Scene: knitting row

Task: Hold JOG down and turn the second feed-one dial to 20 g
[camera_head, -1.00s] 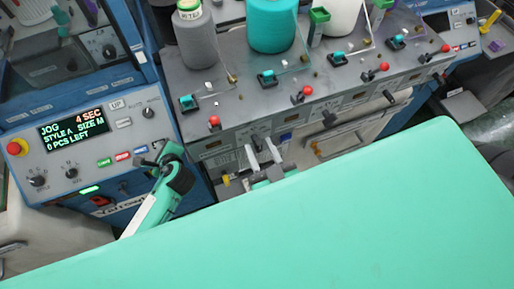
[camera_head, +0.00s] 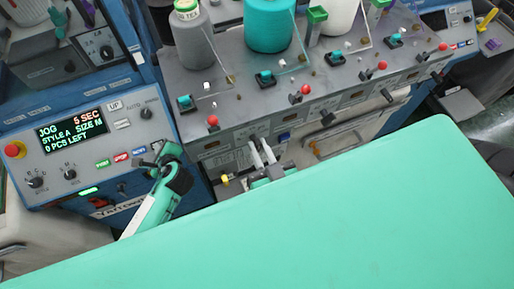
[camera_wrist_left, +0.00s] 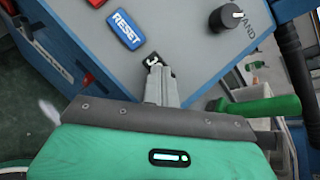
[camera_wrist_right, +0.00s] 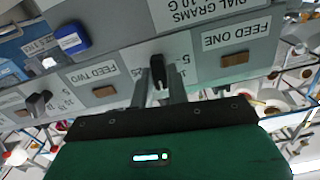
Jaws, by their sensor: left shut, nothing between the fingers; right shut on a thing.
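The control panel's display (camera_head: 73,131) reads JOG, 5 SEC, STYLE A, SIZE M, 0 PCS LEFT. My left gripper (camera_head: 165,152) is shut and empty at the panel's lower right. In the left wrist view its fingertips (camera_wrist_left: 156,66) meet a small dark button (camera_wrist_left: 151,59) below the blue RESET button (camera_wrist_left: 126,29); no JOG label is legible there. My right gripper (camera_head: 262,154) is shut on a black dial (camera_wrist_right: 157,68) between the FEED ONE label (camera_wrist_right: 222,40) and the FEED TWO label (camera_wrist_right: 92,72). The fingers hide part of its scale, and its exact setting is unreadable.
Another dark dial (camera_wrist_right: 39,102) sits left in the right wrist view, near a blue block (camera_wrist_right: 71,38). Yarn cones (camera_head: 270,25) and red-knobbed levers (camera_head: 295,96) stand above the feed fronts. A black HAND knob (camera_wrist_left: 229,18) is near the left gripper. A large green surface (camera_head: 330,220) fills the foreground.

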